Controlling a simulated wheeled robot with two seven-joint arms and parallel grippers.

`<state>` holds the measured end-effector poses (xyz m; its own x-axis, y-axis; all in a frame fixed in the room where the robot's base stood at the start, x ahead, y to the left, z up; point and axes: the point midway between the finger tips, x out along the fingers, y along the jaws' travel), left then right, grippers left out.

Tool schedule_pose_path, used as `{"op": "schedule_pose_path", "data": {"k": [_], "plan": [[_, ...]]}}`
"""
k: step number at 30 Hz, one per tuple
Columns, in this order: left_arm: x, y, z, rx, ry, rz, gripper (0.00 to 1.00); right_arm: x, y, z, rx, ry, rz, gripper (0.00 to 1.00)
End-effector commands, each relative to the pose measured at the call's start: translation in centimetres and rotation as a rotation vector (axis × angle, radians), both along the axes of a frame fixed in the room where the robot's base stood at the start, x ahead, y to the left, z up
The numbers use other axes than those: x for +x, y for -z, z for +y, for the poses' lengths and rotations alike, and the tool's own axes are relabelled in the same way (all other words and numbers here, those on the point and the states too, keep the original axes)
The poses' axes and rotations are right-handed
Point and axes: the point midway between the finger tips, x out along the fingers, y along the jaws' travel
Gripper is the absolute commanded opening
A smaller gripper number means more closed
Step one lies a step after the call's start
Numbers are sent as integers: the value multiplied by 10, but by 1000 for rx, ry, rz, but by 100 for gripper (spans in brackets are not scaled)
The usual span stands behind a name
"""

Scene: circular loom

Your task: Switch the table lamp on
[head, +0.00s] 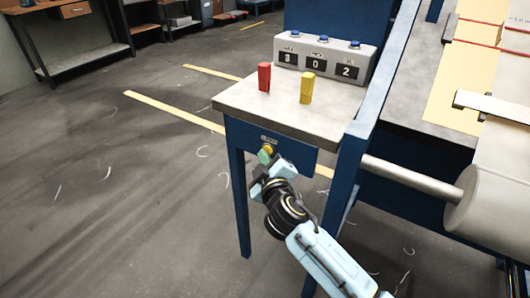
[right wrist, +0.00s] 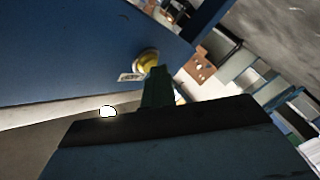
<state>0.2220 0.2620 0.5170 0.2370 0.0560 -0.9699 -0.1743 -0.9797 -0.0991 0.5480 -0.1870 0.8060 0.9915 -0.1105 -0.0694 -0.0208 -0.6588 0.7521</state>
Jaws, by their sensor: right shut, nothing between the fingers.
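A small yellow knob (head: 268,149) sits on the blue front panel of the small table, under a small label plate (head: 269,140) too small to read surely. It also shows in the right wrist view (right wrist: 148,59). My right gripper (head: 265,157) is shut and empty, with its greenish fingertips right at the knob. In the right wrist view the fingers (right wrist: 157,76) overlap the knob's lower edge; I cannot tell whether they touch it. No table lamp can be made out for certain. My left gripper is not in view.
The table top (head: 245,101) holds a red block (head: 264,77), a yellow block (head: 307,88) and a grey counter box (head: 322,57) with blue buttons. A blue loom frame post (head: 367,125) and a white roller (head: 490,190) stand to the right.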

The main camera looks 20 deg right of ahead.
Motion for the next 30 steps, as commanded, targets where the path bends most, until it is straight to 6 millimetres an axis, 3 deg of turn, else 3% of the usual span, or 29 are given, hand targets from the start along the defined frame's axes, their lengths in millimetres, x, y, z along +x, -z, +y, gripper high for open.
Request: {"op": "schedule_pose_path", "data": {"k": [8, 22, 30], "plan": [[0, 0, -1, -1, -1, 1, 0, -3, 2, 0, -2, 6, 3, 0], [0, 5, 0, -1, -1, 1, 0, -31, 2, 39, 1, 0, 3, 0], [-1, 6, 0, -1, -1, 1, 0, -38, 1, 48, -2, 1, 2, 0]]}}
